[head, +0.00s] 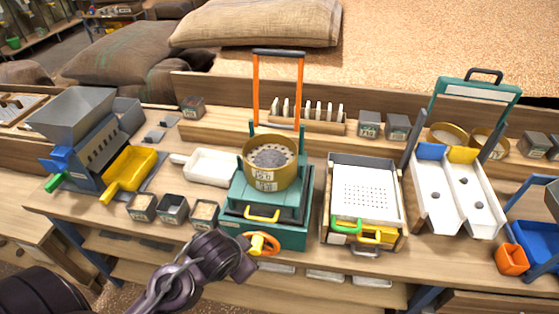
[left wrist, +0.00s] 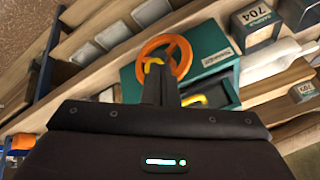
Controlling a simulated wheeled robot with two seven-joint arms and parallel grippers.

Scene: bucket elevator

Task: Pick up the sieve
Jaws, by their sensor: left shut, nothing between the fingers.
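A round brass sieve (head: 270,172) with a perforated bottom and a white label sits on top of the green machine (head: 240,198). The machine has an orange handle frame behind and a yellow drawer handle. Its orange handwheel (head: 268,246) with a yellow knob is on the front. My left gripper (head: 246,268) is shut and empty, just in front of the handwheel and below the sieve. In the left wrist view the shut fingers (left wrist: 160,84) overlap the orange wheel (left wrist: 178,50); I cannot tell whether they touch it. The sieve is not seen there. My right gripper is not in view.
Two more brass sieves (head: 448,134) stand at the back right. A white perforated tray (head: 365,190) is right of the machine. A white scoop (head: 208,166) and small labelled bins (head: 172,208) are left. Sacks (head: 255,24) lie behind the bench.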

